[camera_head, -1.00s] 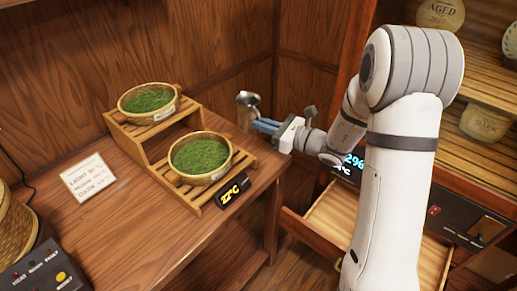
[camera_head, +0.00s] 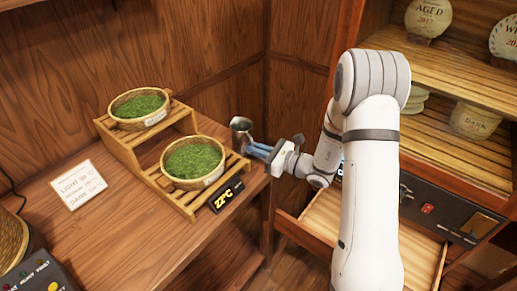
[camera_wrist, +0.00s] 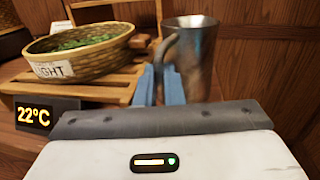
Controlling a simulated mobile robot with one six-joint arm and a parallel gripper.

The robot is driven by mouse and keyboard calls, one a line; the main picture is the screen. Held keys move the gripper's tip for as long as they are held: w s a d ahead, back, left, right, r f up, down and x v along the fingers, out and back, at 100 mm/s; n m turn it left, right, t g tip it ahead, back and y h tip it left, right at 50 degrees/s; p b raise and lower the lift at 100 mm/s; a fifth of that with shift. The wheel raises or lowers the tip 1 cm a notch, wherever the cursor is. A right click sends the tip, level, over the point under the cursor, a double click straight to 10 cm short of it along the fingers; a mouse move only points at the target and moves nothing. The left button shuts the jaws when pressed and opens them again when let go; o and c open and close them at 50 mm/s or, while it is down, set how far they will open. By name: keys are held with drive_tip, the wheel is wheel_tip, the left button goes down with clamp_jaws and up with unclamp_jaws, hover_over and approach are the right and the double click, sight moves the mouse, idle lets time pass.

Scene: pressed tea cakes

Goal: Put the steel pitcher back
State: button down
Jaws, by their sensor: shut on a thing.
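The steel pitcher (camera_head: 241,132) is upright at the right end of the wooden counter, just right of the slatted stand; it also shows in the wrist view (camera_wrist: 196,55). My gripper (camera_head: 258,151) reaches it from the right with its blue fingers. In the wrist view my gripper (camera_wrist: 159,85) is shut on the pitcher's handle, and the pitcher body stands beyond the fingers. I cannot tell whether the pitcher's base touches the counter, since the fingers and gripper body hide it.
A two-step slatted stand (camera_head: 123,151) holds two baskets of green tea, an upper basket (camera_head: 140,122) and a lower basket (camera_head: 195,180). A temperature display (camera_head: 226,197) sits at the stand's front. An open drawer (camera_head: 318,228) and shelves (camera_head: 440,60) are at right.

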drive_tip(key=c, duration=1.5)
unclamp_jaws()
drive_tip(key=shift+f, duration=0.1)
drive_tip(key=shift+c, duration=0.2)
